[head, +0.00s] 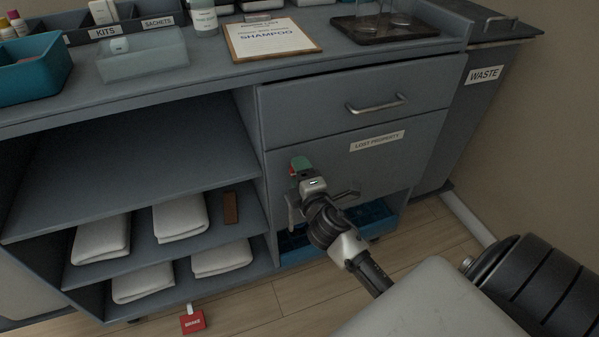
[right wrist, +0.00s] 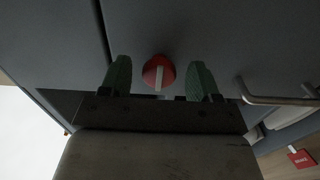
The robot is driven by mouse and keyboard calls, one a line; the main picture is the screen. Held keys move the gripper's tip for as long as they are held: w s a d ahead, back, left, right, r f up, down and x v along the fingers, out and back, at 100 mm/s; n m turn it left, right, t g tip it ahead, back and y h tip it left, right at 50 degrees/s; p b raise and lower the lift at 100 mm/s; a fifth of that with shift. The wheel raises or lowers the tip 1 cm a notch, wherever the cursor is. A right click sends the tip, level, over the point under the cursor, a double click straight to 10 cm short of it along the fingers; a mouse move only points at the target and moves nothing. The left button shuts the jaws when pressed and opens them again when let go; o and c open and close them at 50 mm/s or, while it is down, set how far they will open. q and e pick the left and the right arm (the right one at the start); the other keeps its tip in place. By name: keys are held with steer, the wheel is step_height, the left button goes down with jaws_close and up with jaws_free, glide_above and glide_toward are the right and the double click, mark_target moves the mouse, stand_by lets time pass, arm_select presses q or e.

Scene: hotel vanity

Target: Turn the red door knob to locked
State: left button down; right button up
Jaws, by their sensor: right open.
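The red knob (right wrist: 157,72) is round with a white bar across its face. In the right wrist view the bar stands nearly vertical. Only a sliver of red knob (head: 292,171) shows in the head view, on the front of the cabinet door labelled LOST PROPERTY (head: 350,165); my gripper hides the rest. My right gripper (head: 300,167) is open in front of the knob. In the right wrist view its two green fingertips (right wrist: 160,77) stand on either side of the knob, with a gap on each side. My left gripper is not in view.
A drawer with a bar handle (head: 376,104) is above the door. Open shelves with folded towels (head: 181,218) are to the left. A blue crate (head: 370,216) sits below the door. A red BRAKE tag (head: 192,322) is near the floor. The waste unit (head: 484,75) stands at the right.

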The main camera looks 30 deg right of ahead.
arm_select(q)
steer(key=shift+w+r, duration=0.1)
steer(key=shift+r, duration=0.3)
arm_select(e)
steer(key=v, duration=1)
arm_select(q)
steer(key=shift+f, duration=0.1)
arm_select(e)
steer(key=shift+s+a, duration=0.1)
